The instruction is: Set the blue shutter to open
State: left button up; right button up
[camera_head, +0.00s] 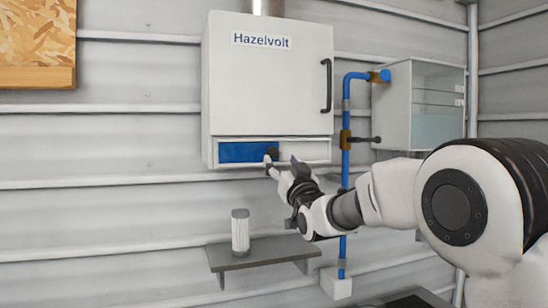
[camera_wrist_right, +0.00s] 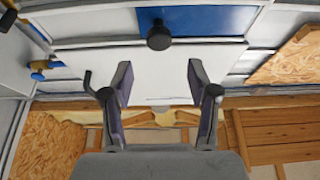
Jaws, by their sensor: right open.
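The blue shutter (camera_head: 240,152) sits in the left part of a long slot at the bottom front of the white Hazelvolt hopper (camera_head: 262,80). The right part of the slot is pale. A dark round knob (camera_wrist_right: 158,38) stands out from the shutter's right end in the head view. The shutter also shows in the wrist view (camera_wrist_right: 205,20). My right gripper (camera_head: 281,161) is just in front of the knob, its fingertips near it. In the wrist view it is open (camera_wrist_right: 160,82), with nothing between its fingers. My left gripper is not in view.
A blue pipe (camera_head: 345,160) with a brass valve (camera_head: 346,139) runs down the wall right of the hopper. A glass-fronted cabinet (camera_head: 397,105) is further right. A grey shelf (camera_head: 275,255) below holds a white canister (camera_head: 240,232). The hopper door has a black handle (camera_head: 327,86).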

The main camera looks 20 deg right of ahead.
aim_at(274, 154)
jog(key=p+x, duration=0.1)
jog(key=x, duration=0.1)
jog(key=p+x, duration=0.1)
jog(key=x, duration=0.1)
jog(key=p+x, duration=0.1)
jog(key=x, duration=0.2)
jog(key=shift+w+d+f+p, duration=0.1)
jog(key=shift+w+f+p, duration=0.1)
jog(key=shift+f+p, duration=0.2)
jog(key=shift+w+r, duration=0.15)
jog(key=shift+w, duration=0.1)
jog(key=shift+w, duration=0.1)
grip_shut()
